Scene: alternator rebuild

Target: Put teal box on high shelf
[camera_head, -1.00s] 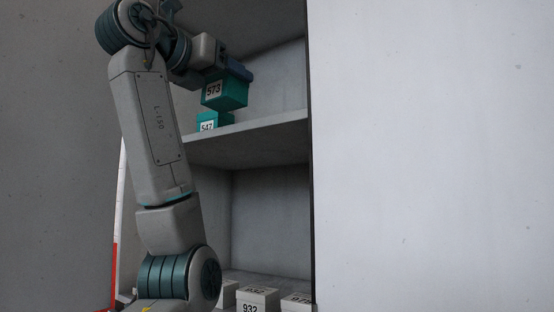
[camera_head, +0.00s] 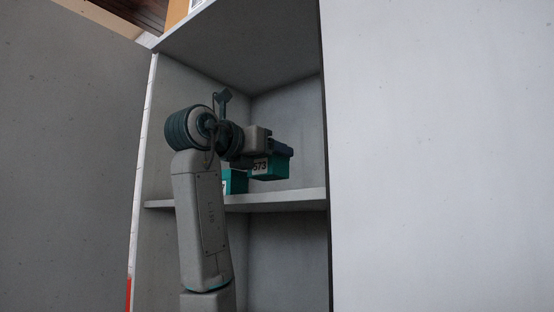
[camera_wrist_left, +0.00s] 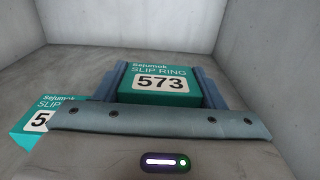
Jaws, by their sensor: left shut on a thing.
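A teal box labelled 573 (camera_head: 272,169) is held by my left gripper (camera_head: 281,150) inside the upper shelf bay. In the left wrist view the box (camera_wrist_left: 160,86), marked "SLIP RING", sits between the two blue-grey fingers, which are shut on it. The shelf (camera_head: 290,199) lies below the box; in the head view the box appears a little above its front edge, and I cannot tell whether it touches the board. My right gripper is not in view.
A second teal box (camera_head: 237,182) stands on the same shelf to the left, partly behind my arm; it also shows in the left wrist view (camera_wrist_left: 42,119). An orange-brown box (camera_head: 176,12) is on top of the cabinet. The shelf right of the held box looks clear.

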